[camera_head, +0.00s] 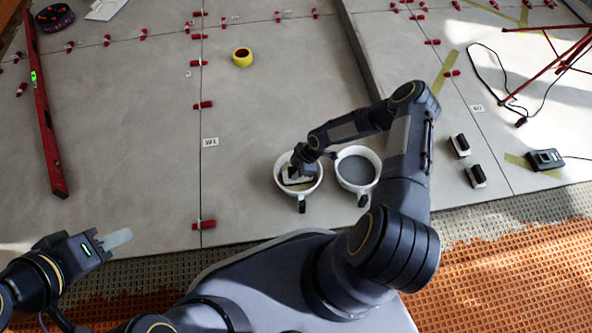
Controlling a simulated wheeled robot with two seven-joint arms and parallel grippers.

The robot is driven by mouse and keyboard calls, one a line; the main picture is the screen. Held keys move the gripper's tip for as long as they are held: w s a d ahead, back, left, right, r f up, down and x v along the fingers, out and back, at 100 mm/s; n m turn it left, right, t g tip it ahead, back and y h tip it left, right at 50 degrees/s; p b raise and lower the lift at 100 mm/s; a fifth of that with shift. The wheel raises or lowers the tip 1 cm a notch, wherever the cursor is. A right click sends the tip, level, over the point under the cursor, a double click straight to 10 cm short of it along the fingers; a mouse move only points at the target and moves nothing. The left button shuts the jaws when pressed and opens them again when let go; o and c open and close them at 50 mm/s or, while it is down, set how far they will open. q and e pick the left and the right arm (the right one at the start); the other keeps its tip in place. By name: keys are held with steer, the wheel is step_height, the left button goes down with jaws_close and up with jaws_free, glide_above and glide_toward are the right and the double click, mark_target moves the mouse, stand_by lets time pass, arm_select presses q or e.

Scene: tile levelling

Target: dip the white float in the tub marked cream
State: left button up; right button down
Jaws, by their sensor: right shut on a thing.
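Two white tubs stand side by side at the middle right. The left tub (319,184) shows a little pale content around the tool inside it, and the right tub (377,160) holds grey content. No readable marking shows on either. My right gripper (303,168) is over the left tub, shut on the white float (291,179), which is within that tub's rim. The gripper partly covers the float, so its depth is hard to tell. My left gripper (112,240) is at the lower left, away from the tubs; a pale flat shape extends from it, and its jaw gap is unclear.
A red level (45,120) lies at left. A yellow tape roll (242,57) sits behind the tubs. Two black-and-white blocks (475,176) and a dark device (545,159) lie at right. Red clips line the tile joints. A red tripod (555,62) stands far right.

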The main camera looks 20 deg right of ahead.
steer(key=shift+r+p, duration=3.4)
steer(key=shift+r, duration=2.6)
